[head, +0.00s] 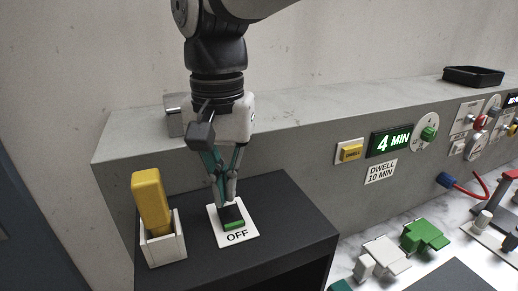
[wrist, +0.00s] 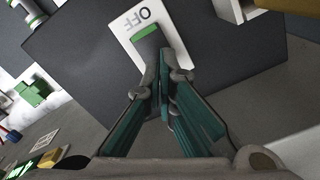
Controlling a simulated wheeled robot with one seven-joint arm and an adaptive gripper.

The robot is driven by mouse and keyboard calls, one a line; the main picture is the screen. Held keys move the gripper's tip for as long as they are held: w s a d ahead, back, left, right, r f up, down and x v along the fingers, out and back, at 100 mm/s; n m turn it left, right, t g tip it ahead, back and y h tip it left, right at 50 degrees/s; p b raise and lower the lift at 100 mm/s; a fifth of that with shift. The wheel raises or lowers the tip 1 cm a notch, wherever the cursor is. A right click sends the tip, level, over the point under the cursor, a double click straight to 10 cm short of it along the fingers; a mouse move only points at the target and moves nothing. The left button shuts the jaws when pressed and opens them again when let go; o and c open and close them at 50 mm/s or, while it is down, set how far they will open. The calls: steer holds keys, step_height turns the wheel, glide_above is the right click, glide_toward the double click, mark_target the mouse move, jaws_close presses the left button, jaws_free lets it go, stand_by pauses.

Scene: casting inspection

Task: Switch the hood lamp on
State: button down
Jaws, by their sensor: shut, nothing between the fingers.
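A rocker switch (head: 234,225) with a green edge sits on a white plate (head: 246,236) marked OFF, on top of a black box. In the wrist view the rocker (wrist: 146,33) and the OFF lettering also show. My gripper (head: 229,204) is shut and empty, pointing down at the switch. Its fingertips (wrist: 165,75) are over or against the rocker's end away from the OFF word; I cannot tell whether they touch. The fingers hide part of the rocker. No hood lamp can be made out.
A yellow block (head: 151,200) stands in a white holder (head: 163,247) just left of the switch. A grey panel behind carries a yellow DWELL button (head: 350,152), a green 4 MIN display (head: 391,142) and a dial (head: 424,132). Green and white castings (head: 425,235) lie at right.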

mark_target(228, 208)
steer(key=shift+f+b, duration=0.35)
steer(key=shift+f, duration=0.85)
stand_by(0.6)
steer(key=shift+r+p, duration=2.9)
steer(key=shift+r, duration=0.65)
